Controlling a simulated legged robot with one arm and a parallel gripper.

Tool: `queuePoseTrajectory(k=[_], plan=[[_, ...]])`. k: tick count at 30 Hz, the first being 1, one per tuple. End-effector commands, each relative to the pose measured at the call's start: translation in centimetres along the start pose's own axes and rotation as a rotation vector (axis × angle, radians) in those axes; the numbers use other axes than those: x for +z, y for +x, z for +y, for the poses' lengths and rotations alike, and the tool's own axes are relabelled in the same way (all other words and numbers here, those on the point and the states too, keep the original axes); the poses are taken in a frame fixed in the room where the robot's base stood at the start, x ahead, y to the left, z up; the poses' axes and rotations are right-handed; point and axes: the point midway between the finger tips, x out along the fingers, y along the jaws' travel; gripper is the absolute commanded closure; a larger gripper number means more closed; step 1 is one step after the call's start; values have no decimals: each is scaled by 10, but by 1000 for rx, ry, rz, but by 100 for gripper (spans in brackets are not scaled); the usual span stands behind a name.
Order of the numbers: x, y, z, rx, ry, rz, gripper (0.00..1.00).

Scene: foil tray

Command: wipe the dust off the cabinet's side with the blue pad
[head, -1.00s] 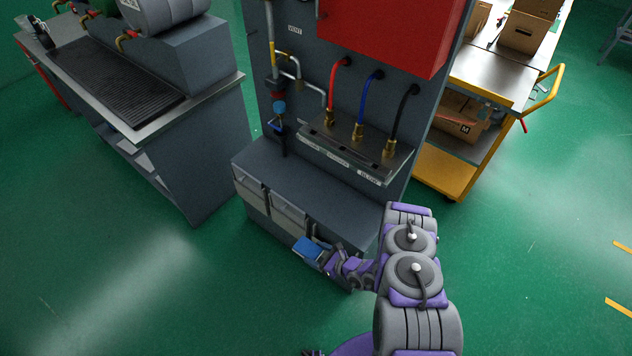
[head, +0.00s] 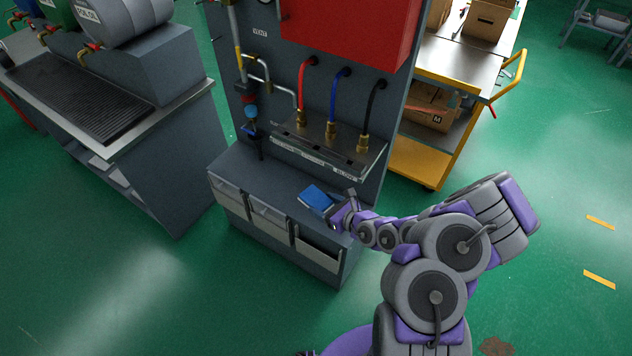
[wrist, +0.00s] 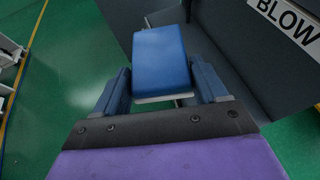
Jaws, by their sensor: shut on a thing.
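My gripper (head: 334,210) is shut on the blue pad (head: 315,198). The pad appears over the right part of the grey cabinet's (head: 255,180) low top; I cannot tell if it touches. In the wrist view the pad (wrist: 162,58) sticks out ahead, with a finger of my gripper (wrist: 162,92) on each side of its base. The cabinet has several front drawers or bins and a tall back panel. Its right side is partly hidden by my arm. I cannot make out dust on the faces in view.
Red, blue and black hoses (head: 337,100) run down to brass fittings over a ledge on the cabinet. A yellow-framed cart (head: 420,162) with boxes stands behind at right. A grey bench (head: 165,120) with drums stands at left. Green floor is open in front and at right.

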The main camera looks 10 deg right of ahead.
Motion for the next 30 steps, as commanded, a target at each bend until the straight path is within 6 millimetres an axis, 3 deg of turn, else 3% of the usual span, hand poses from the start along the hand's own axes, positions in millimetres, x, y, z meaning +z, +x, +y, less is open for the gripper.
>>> queuePoseTrajectory(k=[3,29,30], plan=[[25,-12,-10,-27,12,-7,59],[145,-74,-59,-162,61,1,59],[142,-73,-59,-163,62,7,59]])
